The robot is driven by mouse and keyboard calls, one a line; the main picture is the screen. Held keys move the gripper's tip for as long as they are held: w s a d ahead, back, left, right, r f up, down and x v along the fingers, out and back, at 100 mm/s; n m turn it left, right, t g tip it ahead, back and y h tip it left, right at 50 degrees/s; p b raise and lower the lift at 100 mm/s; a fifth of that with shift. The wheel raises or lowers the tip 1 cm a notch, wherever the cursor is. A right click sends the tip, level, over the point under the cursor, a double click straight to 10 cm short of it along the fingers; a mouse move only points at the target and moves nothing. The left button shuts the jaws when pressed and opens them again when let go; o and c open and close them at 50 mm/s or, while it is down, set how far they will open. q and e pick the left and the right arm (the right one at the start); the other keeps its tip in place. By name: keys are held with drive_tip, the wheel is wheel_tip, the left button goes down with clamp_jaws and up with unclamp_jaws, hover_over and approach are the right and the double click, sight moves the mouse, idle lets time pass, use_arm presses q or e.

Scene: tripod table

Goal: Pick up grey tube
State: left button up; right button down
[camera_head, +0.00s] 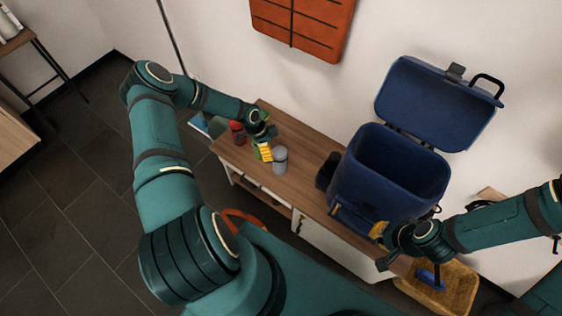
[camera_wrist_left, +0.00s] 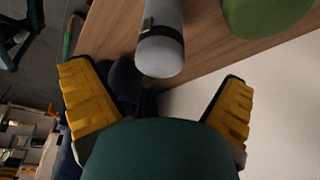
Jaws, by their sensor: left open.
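The grey tube (camera_head: 280,160) stands on the wooden table (camera_head: 300,185). My left gripper (camera_head: 264,152) is just left of it in the head view, with its yellow fingers low over the table. In the left wrist view, the grey tube (camera_wrist_left: 160,52), with a dark band round it, lies ahead of the gap between the spread yellow fingers of my left gripper (camera_wrist_left: 157,88). The fingers are open and do not appear to touch the tube. My right gripper (camera_head: 382,246) is by the front of the blue bin, and its opening is unclear.
A green object (camera_wrist_left: 266,14) is beside the tube in the wrist view. A red object (camera_head: 237,132) stands left of my left gripper. The open-lidded blue bin (camera_head: 385,185) fills the table's right part. A yellow-brown crate (camera_head: 455,290) is at lower right.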

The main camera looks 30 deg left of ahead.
sight(280, 155)
use_arm(q)
drive_tip(key=b+x, duration=0.1)
drive_tip(key=x, duration=0.6)
drive_tip(key=shift+w+d+f, duration=0.1)
drive_tip(key=shift+f, duration=0.05)
drive_tip(key=c, duration=1.4)
